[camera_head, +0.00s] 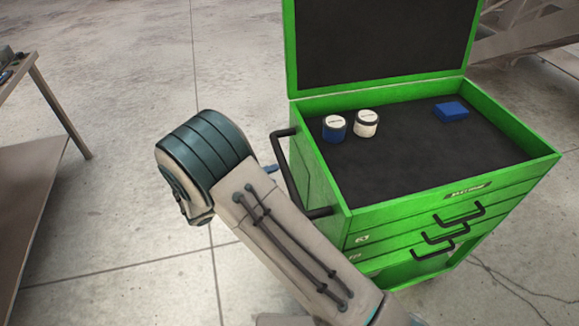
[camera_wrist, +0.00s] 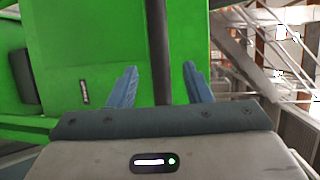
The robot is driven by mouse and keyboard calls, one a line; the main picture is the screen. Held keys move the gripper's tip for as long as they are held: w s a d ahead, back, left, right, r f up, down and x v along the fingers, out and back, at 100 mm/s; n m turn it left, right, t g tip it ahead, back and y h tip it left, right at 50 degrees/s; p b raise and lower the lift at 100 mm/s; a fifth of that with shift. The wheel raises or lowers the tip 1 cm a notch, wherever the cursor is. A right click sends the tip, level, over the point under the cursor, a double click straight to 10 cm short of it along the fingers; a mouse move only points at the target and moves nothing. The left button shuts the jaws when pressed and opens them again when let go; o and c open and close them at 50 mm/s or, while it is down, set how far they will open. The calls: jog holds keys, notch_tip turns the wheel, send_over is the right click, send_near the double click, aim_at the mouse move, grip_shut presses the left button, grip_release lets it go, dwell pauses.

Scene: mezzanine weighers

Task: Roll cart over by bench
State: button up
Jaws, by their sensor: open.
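The green tool cart (camera_head: 420,225) stands right of centre in the head view, its lid up and several drawers closed. Its black handle (camera_head: 287,175) is on the cart's left side. In the wrist view the handle (camera_wrist: 158,45) runs upright between the two blue fingers of my gripper (camera_wrist: 160,82). The fingers are open, with a gap on each side of the bar. In the head view my arm hides most of the gripper; only a blue fingertip (camera_head: 271,168) shows beside the handle. The bench (camera_head: 42,165) is at the left edge, well apart from the cart.
Two small round containers, one blue (camera_head: 334,128) and one white (camera_head: 366,123), and a blue box (camera_head: 451,111) sit in the cart's top tray. Concrete floor (camera_head: 130,215) between bench and cart is clear. Metal stairs (camera_head: 525,28) stand behind right; thin cables lie lower right.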

jog(key=p+x, duration=0.1)
jog(key=x, duration=0.6)
jog(key=shift+w+d, duration=0.25)
